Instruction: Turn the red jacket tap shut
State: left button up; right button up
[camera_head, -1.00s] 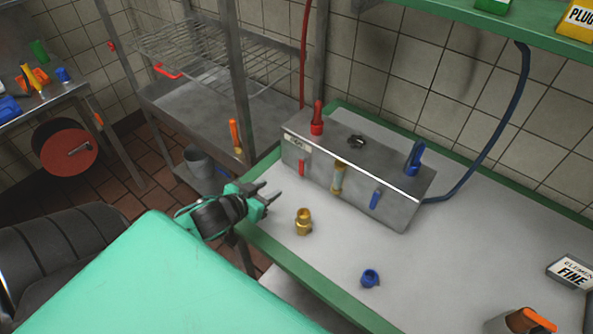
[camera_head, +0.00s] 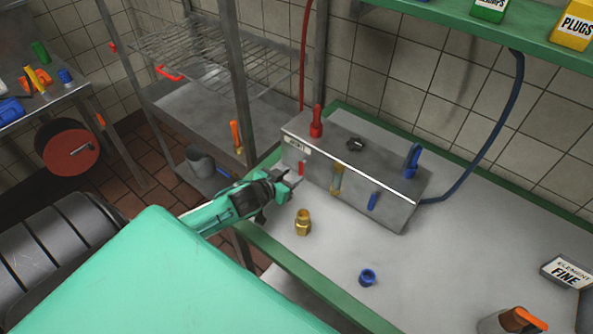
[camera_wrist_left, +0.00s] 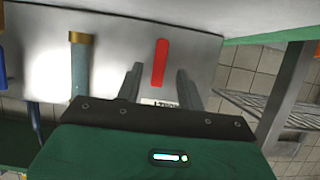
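The steel box (camera_head: 372,182) stands on the bench. On its front face, below a small label, is a short red tap lever (camera_head: 301,168). In the left wrist view the red lever (camera_wrist_left: 160,62) shows upright, between the two spread fingers, with the partly hidden label below it. My left gripper (camera_head: 291,178) is open and empty, just in front of the lever. Contact cannot be told. A larger red handle (camera_head: 316,122) stands on top of the box. My right gripper is not in view.
A brass fitting (camera_head: 303,223) stands on the bench just below my left gripper, and a blue ring (camera_head: 367,277) lies farther right. The box also bears a sight tube (camera_head: 337,180) and blue lever (camera_head: 373,200). A wire-shelf rack (camera_head: 205,60) stands at the left.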

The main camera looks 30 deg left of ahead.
aim_at(300, 171)
pick_arm(q)
jog(key=shift+x, duration=1.75)
grip_shut()
